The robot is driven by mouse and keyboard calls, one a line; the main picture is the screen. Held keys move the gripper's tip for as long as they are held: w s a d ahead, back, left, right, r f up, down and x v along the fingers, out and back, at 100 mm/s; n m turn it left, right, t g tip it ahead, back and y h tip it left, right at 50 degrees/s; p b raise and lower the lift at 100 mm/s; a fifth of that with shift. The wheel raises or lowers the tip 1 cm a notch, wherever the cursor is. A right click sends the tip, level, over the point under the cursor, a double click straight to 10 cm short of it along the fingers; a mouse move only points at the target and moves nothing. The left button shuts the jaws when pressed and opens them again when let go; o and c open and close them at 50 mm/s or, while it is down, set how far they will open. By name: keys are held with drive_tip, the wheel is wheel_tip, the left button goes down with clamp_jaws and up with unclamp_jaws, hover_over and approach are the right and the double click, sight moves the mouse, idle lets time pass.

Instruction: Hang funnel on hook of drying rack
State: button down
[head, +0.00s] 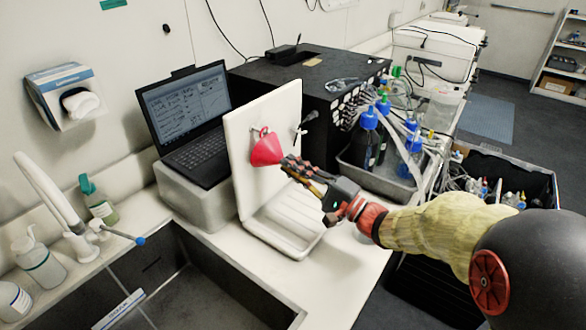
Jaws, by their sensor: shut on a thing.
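The red funnel (267,150) is in the head view, in front of the white upright panel of the drying rack (236,128). A small loop shows at its upper edge. My gripper (287,163) comes in from the right and is shut on the funnel's right side. A dark hook or peg (304,122) sticks out at the panel's right edge, a little right of and above the funnel. I cannot tell whether the funnel touches the panel or whether a hook is hidden behind it.
The rack's drip tray (284,222) lies below the panel. A laptop (188,115) stands at the left, a black box (305,75) behind. Blue-capped bottles (368,135) stand in a grey tray at the right. The sink (200,300) is in front.

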drive_tip(key=shift+w+a+f+b, duration=0.1)
drive_tip(key=shift+w+a+b, duration=0.2)
drive_tip(key=shift+a+b, duration=0.15)
idle(0.4)
idle(0.3)
drive_tip(key=c, duration=1.8)
unclamp_jaws()
drive_tip(key=shift+o, duration=0.8)
drive_tip(key=o, duration=0.4)
drive_tip(key=shift+d, duration=0.1)
drive_tip(key=shift+b+v, duration=1.1)
drive_tip(key=shift+v, duration=2.4)
